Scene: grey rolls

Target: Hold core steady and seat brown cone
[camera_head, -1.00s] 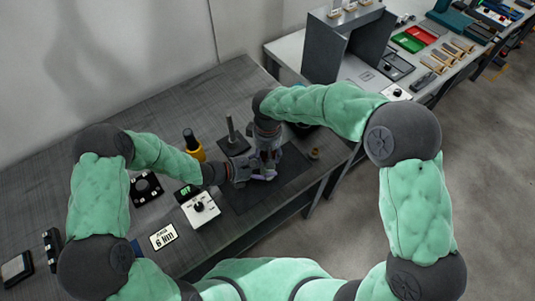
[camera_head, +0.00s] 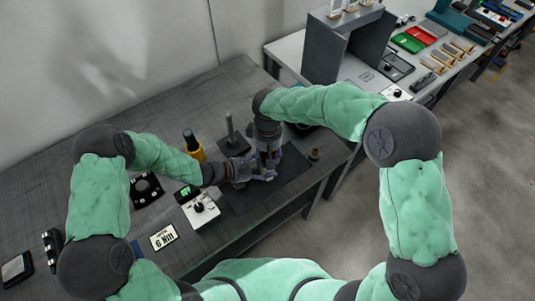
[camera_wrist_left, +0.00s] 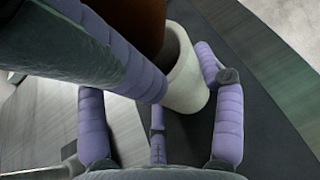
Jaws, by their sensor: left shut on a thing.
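The pale hollow core (camera_wrist_left: 187,85) stands between the purple fingers of my left gripper (camera_wrist_left: 152,100), which is shut on it. The head view shows my left gripper (camera_head: 258,176) low over the dark mat. The brown cone (camera_wrist_left: 140,25) shows at the top of the left wrist view, close against the core's open end. I cannot tell whether it enters the core. My right gripper (camera_head: 268,168) comes down from above and meets the left one. One of its fingers crosses the left wrist view at upper left and hides part of the cone. Its grip is hidden.
A dark mat (camera_head: 240,200) lies under the grippers. Behind them stands an upright post on a square base (camera_head: 234,146). A yellow-and-black tool (camera_head: 193,147) stands to the left, near a white knob box (camera_head: 201,210). A small brownish piece (camera_head: 315,154) sits near the table's right edge.

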